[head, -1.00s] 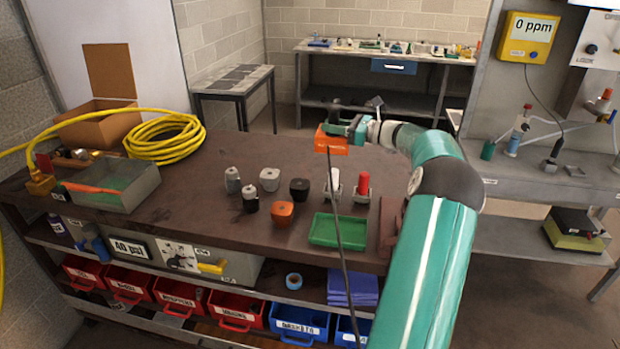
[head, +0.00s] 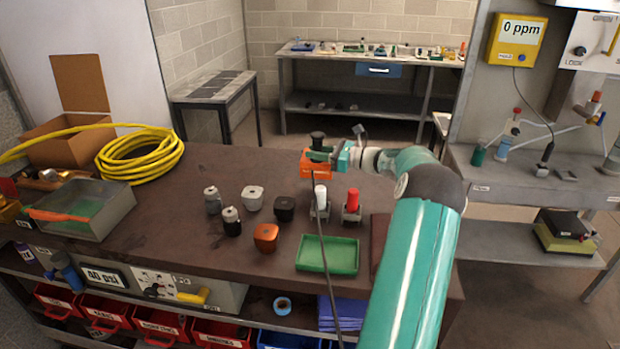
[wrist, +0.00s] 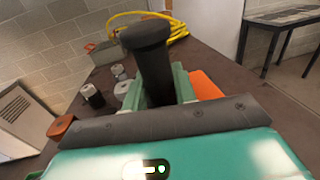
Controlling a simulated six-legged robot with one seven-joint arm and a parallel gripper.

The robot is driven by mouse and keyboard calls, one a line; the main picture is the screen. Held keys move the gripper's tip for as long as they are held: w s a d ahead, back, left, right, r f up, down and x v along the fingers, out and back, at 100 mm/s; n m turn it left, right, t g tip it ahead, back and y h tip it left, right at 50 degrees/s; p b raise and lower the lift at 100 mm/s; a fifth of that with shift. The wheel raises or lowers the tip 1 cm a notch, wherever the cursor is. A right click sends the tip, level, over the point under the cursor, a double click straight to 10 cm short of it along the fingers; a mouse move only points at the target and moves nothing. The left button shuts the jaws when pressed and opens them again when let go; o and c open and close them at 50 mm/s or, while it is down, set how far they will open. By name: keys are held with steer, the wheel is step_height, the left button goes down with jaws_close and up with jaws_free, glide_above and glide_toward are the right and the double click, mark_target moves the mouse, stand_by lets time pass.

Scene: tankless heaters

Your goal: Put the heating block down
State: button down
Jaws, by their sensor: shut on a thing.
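The heating block appears to be the orange block (head: 316,165) under a black knobbed handle (head: 317,138), at the back of the brown table. My gripper (head: 322,155) is shut on the black handle. In the wrist view the handle (wrist: 154,72) stands upright between the green fingers, and part of the orange block (wrist: 205,85) shows beside the right finger. The block's underside is not clearly seen, so I cannot tell whether it touches the table.
In front stand a black block (head: 284,208), an orange block (head: 265,237), white- and red-topped pieces (head: 352,205) and a green tray (head: 327,255). A yellow hose (head: 138,157) and a grey bin (head: 82,212) lie left. The brown tabletop (head: 222,168) is bare left of my gripper.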

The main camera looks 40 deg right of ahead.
mark_target(316, 171)
steer(key=shift+f, duration=3.25)
steer(key=shift+f, duration=0.15)
steer(key=c, duration=1.1)
jaws_free()
